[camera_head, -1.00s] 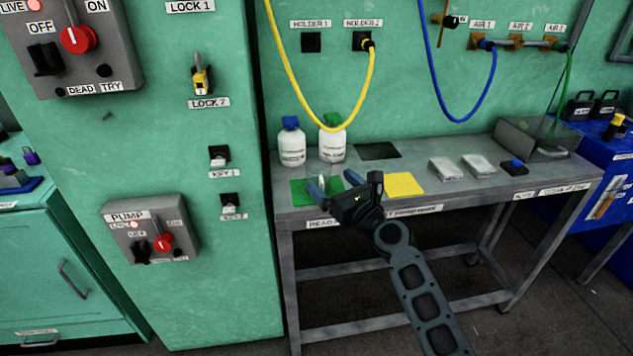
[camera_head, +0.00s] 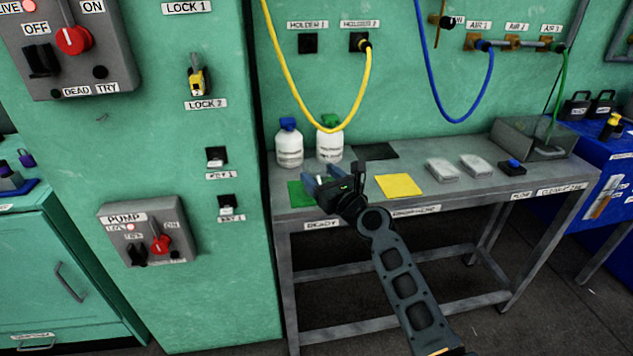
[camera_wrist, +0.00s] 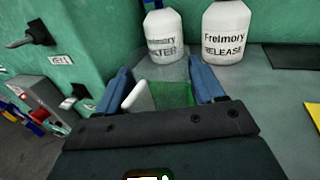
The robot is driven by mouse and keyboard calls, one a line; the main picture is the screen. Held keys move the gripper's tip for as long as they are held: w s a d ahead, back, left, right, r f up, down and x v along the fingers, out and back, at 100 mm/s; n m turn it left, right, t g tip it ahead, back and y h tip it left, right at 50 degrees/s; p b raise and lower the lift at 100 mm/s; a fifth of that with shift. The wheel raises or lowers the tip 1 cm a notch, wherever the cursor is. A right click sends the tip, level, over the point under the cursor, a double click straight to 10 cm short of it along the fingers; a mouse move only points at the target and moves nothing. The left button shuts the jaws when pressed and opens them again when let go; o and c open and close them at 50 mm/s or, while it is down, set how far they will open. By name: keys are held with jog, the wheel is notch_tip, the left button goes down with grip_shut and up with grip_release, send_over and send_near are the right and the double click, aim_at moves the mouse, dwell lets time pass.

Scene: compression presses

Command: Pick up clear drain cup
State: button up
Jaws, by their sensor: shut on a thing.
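My gripper (camera_head: 322,177) is over the green mat (camera_head: 296,194) at the left end of the grey bench. In the wrist view its two blue fingers stand on either side of a see-through shape, the clear drain cup (camera_wrist: 168,72), and are shut on it. The green mat shows through and below the cup. A small white piece (camera_wrist: 138,97) shows by the left finger; I cannot tell whether it belongs to the cup. In the head view the cup is too faint and covered to make out. Whether the cup touches the mat cannot be told.
Two white bottles, one blue-capped (camera_head: 289,145) and one green-capped (camera_head: 329,142), stand just behind my gripper. A yellow hose (camera_head: 300,97) hangs above them. A yellow mat (camera_head: 399,185), a dark mat (camera_head: 377,150) and pale packs (camera_head: 442,169) lie to the right.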

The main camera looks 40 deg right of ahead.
jog(key=c, duration=0.4)
jog(key=shift+r, duration=0.1)
